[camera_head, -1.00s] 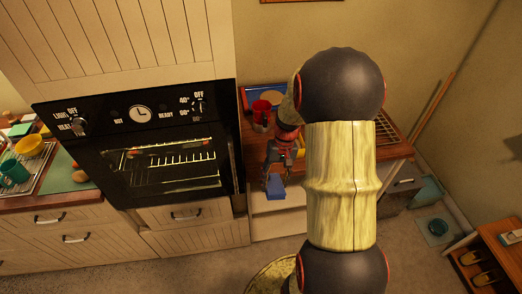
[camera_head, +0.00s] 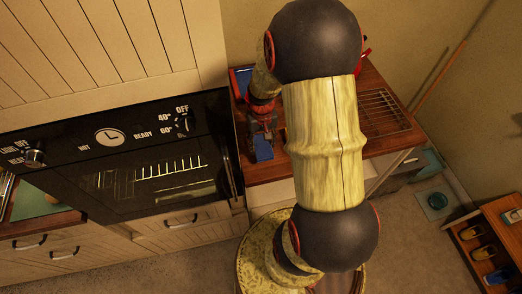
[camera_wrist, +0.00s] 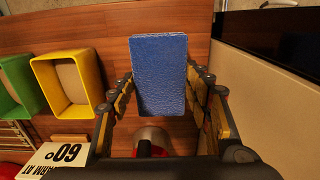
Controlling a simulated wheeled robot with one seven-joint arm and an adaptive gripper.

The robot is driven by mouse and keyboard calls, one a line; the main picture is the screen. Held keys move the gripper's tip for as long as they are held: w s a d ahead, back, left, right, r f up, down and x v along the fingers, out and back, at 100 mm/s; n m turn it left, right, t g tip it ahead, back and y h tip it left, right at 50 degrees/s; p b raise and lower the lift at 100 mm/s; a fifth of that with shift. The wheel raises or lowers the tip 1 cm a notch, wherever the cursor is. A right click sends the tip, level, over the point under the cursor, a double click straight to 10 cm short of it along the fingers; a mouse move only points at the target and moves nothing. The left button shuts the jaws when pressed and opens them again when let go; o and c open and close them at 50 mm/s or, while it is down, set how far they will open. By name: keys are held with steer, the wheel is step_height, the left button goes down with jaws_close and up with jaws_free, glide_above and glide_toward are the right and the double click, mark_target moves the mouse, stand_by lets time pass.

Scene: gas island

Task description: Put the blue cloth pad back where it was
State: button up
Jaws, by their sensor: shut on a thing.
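The blue cloth pad (camera_head: 263,150) is held by my gripper (camera_head: 262,128) near the front left of the wooden counter top (camera_head: 270,168), close to the oven side. In the wrist view the pad (camera_wrist: 160,75) is a flat blue rectangle between the two fingers, which are shut on it. Wood shows beyond it. I cannot tell whether the pad touches the wood. My arm hides much of the counter in the head view.
The black oven (camera_head: 130,165) stands close on the left. In the wrist view a yellow open box (camera_wrist: 92,75), a green one (camera_wrist: 20,85) and a card marked 60 (camera_wrist: 55,158) lie to the left. A wire rack (camera_head: 383,110) is at the counter's right.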

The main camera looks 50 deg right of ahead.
mark_target(262, 145)
step_height(262, 145, down, 6)
steer(key=shift+f, duration=0.1)
steer(key=shift+c, duration=0.4)
steer(key=o, duration=1.1)
steer(key=shift+r, duration=0.2)
step_height(262, 145, up, 12)
steer(key=shift+f+p, duration=0.1)
steer(key=shift+p, duration=0.2)
